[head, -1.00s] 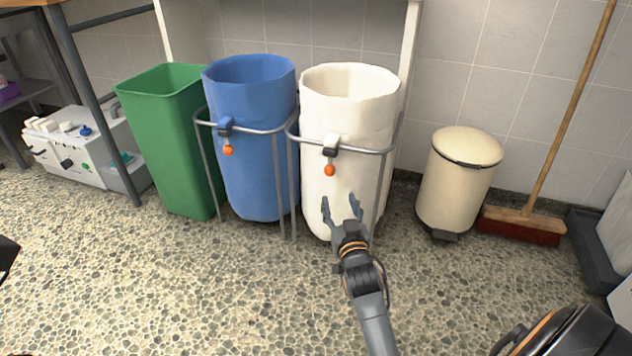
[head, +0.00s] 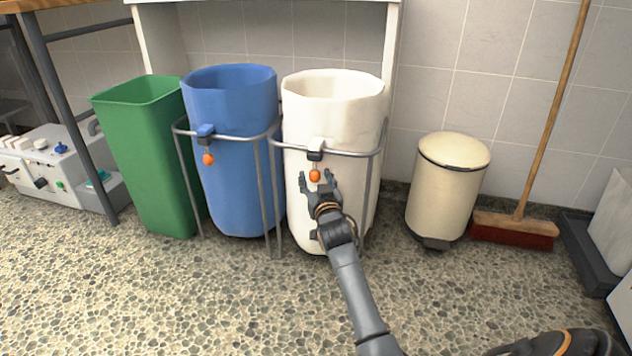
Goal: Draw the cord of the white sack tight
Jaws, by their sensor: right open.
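The white sack (head: 345,112) hangs open-mouthed in a grey metal ring stand (head: 358,154). A dark and white cord lock (head: 315,149) sits at its front on the ring, with an orange toggle (head: 314,176) hanging below it. My right gripper (head: 317,181) is open in front of the sack, its fingers pointing up on either side of the orange toggle in the picture. Whether the fingers touch the toggle cannot be told. My left gripper is not in view.
A blue sack (head: 232,160) with its own orange toggle (head: 208,159) stands just left, beside a green bin (head: 150,160). A cream pedal bin (head: 446,190) and a broom (head: 515,226) stand to the right. The pebbled floor in front is clear.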

